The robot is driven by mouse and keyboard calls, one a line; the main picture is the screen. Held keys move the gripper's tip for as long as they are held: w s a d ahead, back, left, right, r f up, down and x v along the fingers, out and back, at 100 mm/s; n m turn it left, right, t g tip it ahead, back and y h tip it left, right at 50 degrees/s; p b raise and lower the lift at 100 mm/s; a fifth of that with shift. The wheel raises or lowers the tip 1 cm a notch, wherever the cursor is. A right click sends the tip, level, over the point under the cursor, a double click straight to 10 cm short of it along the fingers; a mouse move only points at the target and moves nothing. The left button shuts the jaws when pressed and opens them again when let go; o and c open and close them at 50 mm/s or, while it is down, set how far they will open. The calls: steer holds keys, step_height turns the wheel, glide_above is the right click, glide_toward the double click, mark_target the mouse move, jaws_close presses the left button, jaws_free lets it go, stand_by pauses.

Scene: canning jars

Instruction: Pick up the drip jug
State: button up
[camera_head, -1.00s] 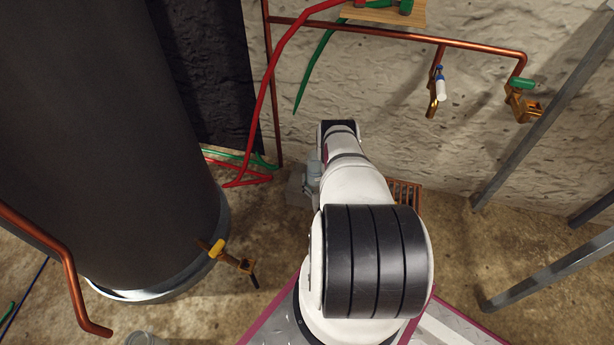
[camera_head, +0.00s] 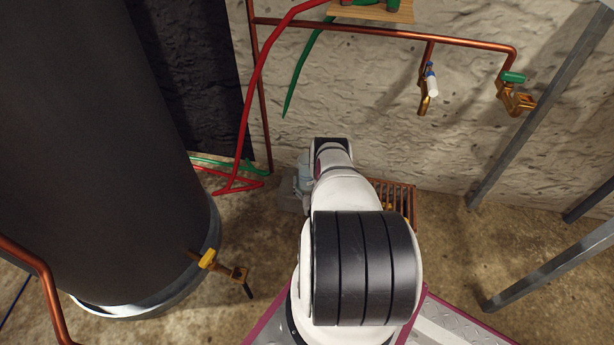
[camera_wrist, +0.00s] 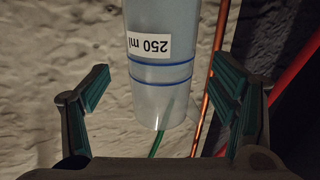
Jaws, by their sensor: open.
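The drip jug, a pale translucent blue-grey vessel (camera_wrist: 165,105), fills the upper middle of the wrist view. It has a white "250 ml" label, which reads upside down there, and two dark blue bands. My gripper (camera_wrist: 162,70) is open, with one green-padded finger on each side of the jug and a gap visible on both sides. No contact shows. In the head view a pale blue-grey shape, likely the jug (camera_head: 303,172), shows just left of my arm near the wall. My arm hides the gripper and part of the jug there.
Copper pipes (camera_head: 380,31), red hose (camera_head: 252,100) and green hose (camera_head: 300,75) run along the stone wall. A slatted crate (camera_head: 398,200) sits right of my arm; metal struts (camera_head: 540,115) stand at right.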

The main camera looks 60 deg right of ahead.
mark_target(306, 164)
steer(key=b+x, duration=0.2)
steer(key=x, duration=0.3)
steer(key=shift+f+b, duration=0.15)
steer(key=shift+b, duration=0.2)
steer(key=c, duration=1.4)
steer(key=shift+r+p, duration=0.6)
steer(key=shift+r, duration=0.25)
steer(key=shift+s+a+r+p, duration=0.15)
steer(key=shift+s+r+p, duration=0.05)
steer(key=shift+r+p, duration=0.35)
steer(key=shift+s+a+r+p, duration=0.15)
steer(key=shift+r+p, duration=0.35)
steer(key=shift+r, duration=0.1)
steer(key=s+a+r+p, duration=0.1)
steer(key=s+a+p, duration=0.4)
steer(key=s, duration=0.8)
steer(key=shift+s+a, duration=0.25)
steer(key=shift+a, duration=0.7)
